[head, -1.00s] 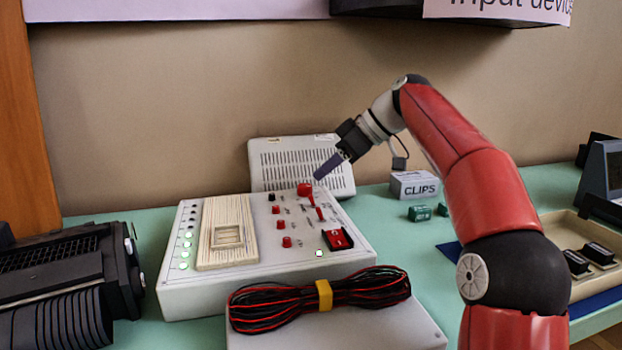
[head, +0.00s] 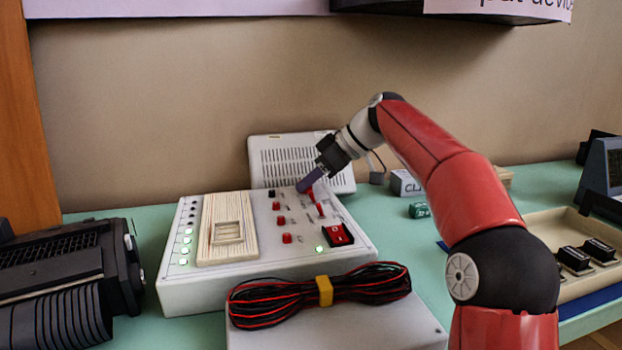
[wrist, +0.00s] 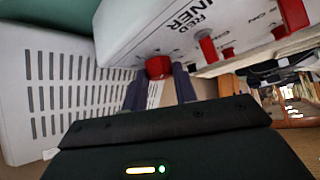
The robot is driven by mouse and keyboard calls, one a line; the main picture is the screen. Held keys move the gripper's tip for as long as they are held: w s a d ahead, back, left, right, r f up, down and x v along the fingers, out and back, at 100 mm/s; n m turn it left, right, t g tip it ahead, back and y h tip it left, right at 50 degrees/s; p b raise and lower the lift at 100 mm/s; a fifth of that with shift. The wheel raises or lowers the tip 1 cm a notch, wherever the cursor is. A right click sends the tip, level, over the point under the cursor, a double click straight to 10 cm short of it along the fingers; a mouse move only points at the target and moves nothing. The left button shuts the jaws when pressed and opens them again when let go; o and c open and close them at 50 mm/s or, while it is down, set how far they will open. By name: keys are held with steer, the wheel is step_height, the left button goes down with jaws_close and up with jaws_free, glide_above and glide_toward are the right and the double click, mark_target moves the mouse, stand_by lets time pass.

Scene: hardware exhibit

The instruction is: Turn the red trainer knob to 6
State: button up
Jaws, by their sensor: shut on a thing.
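The white trainer box (head: 262,275) stands on the green table with its labelled panel facing up. Its round red knob (wrist: 158,67) sits beside the "RED TRAINER" lettering in the wrist view. My gripper (head: 303,187) reaches down to the knob from the upper right. In the wrist view its two dark fingers stand on either side of the knob and are shut on it. In the head view the fingers hide most of the knob. The knob's scale and pointer cannot be read.
A red lever (head: 320,210), several smaller red knobs and a red rocker switch (head: 338,235) share the panel. A slotted white case (head: 275,160) stands close behind. A bundle of black and red cable (head: 290,297) lies in front.

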steer(key=shift+m+b, duration=0.3)
steer(key=shift+b, duration=0.05)
steer(key=shift+s+f+m+t+b, duration=0.1)
steer(key=shift+s+m+t+b, duration=0.05)
steer(key=shift+m+t+b, duration=0.35)
steer(key=shift+s+a+m+t+h+b, duration=0.15)
steer(key=shift+m+t+h+b, duration=0.55)
steer(key=shift+m, duration=0.4)
steer(key=m+t, duration=0.1)
steer(key=m+t+h, duration=0.1)
steer(key=m, duration=0.1)
steer(key=shift+s+a+r, duration=0.1)
steer(key=shift+r, duration=0.1)
steer(key=shift+m+t+h, duration=0.5)
steer(key=shift+m+h, duration=0.3)
steer(key=shift+m, duration=0.2)
steer(key=o, duration=0.7)
